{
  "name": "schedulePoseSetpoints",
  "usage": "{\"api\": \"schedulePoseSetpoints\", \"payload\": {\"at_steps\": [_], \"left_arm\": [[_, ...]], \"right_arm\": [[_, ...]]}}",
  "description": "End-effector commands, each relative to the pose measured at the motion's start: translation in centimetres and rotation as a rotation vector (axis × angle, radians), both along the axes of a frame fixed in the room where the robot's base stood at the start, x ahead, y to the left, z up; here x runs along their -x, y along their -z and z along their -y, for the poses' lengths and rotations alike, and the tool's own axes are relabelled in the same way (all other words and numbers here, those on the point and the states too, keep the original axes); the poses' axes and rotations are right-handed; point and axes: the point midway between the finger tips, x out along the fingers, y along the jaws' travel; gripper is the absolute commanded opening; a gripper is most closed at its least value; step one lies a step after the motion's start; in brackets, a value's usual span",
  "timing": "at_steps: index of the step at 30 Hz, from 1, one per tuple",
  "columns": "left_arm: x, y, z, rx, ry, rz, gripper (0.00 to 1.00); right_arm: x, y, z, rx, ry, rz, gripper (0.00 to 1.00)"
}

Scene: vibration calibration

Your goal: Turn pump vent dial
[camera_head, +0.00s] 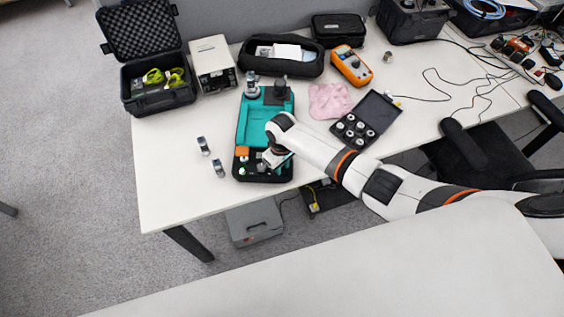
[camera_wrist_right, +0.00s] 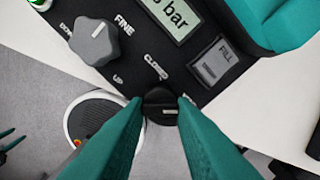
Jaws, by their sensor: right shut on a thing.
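The pump is a teal and black device (camera_head: 252,122) lying on the white table in the head view. My right gripper (camera_head: 272,160) reaches down over its near end and hides part of it. In the right wrist view the teal fingers of my right gripper (camera_wrist_right: 160,108) are shut on a small black dial (camera_wrist_right: 160,103), the vent dial, at the panel's edge. A short light mark shows on the dial. The word CLOSED is printed on the panel beside it. My left gripper is not in view.
In the wrist view a grey FINE knob (camera_wrist_right: 92,42), a FILL button (camera_wrist_right: 214,62) and a display (camera_wrist_right: 172,14) are close by. On the table, an open case of fittings (camera_head: 366,118), a pink cloth (camera_head: 329,101) and an orange meter (camera_head: 351,65) stand to the right. Two small metal parts lie left.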

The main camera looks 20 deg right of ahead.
Motion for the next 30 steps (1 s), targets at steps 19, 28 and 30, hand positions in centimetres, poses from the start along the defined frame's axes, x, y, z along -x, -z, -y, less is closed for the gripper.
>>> {"api": "schedulePoseSetpoints", "payload": {"at_steps": [19,28,30], "left_arm": [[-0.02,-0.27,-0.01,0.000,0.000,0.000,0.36],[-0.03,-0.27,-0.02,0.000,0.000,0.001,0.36],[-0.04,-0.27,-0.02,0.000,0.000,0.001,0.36]], "right_arm": [[-0.14,-0.12,-0.06,-0.002,0.036,0.004,0.30],[-0.06,-0.05,-0.03,-0.001,0.035,0.002,0.44],[-0.06,-0.12,-0.03,-0.001,0.035,0.002,0.44]]}}
